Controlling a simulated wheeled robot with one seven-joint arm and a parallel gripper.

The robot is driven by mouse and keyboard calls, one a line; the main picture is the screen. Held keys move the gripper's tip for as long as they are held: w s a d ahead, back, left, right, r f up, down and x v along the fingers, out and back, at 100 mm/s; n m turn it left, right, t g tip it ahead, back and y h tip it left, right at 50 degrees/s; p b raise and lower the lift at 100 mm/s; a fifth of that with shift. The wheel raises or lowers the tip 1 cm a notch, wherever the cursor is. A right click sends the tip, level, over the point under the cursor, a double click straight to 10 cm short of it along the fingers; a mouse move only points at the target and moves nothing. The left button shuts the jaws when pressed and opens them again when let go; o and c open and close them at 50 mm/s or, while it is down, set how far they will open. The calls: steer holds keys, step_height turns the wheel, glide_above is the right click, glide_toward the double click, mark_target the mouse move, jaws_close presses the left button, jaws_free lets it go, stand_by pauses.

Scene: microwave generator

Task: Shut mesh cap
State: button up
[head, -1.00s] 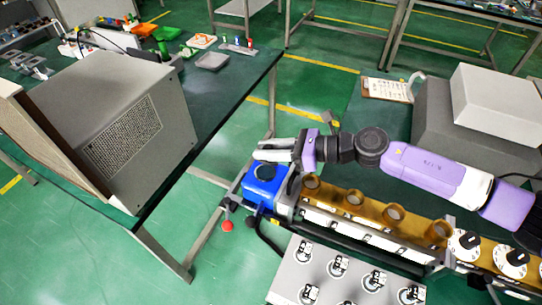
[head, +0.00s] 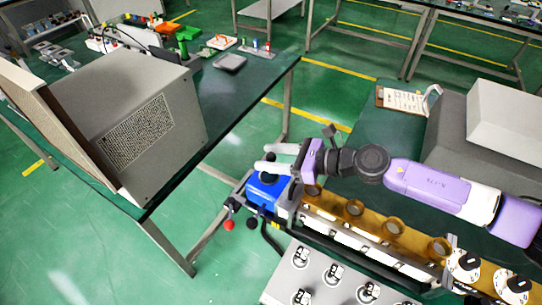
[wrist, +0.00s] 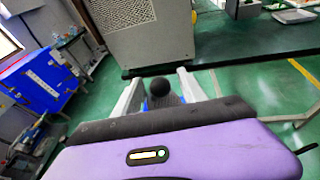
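A large grey box (head: 155,100) stands on the dark green table at the left. A perforated mesh patch (head: 140,130) covers part of its near side, and a tan panel (head: 55,125) runs along its left end. I cannot tell which part is the mesh cap or whether it stands open. The mesh also shows at the top of the wrist view (wrist: 122,12). My gripper (head: 264,156) is open and empty, right of the box across a gap. In the wrist view my gripper's fingers (wrist: 158,76) are spread, with a black ball seen between them.
A blue device (head: 268,190) with a black top is below my gripper, at the end of a brown conveyor-like rail (head: 380,228). A panel of dials (head: 320,280) lies in front. A grey tray (head: 230,62) sits on the left table. Green floor separates the tables.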

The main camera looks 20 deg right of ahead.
steer(key=shift+b+v, duration=0.85)
steer(key=shift+v, duration=3.05)
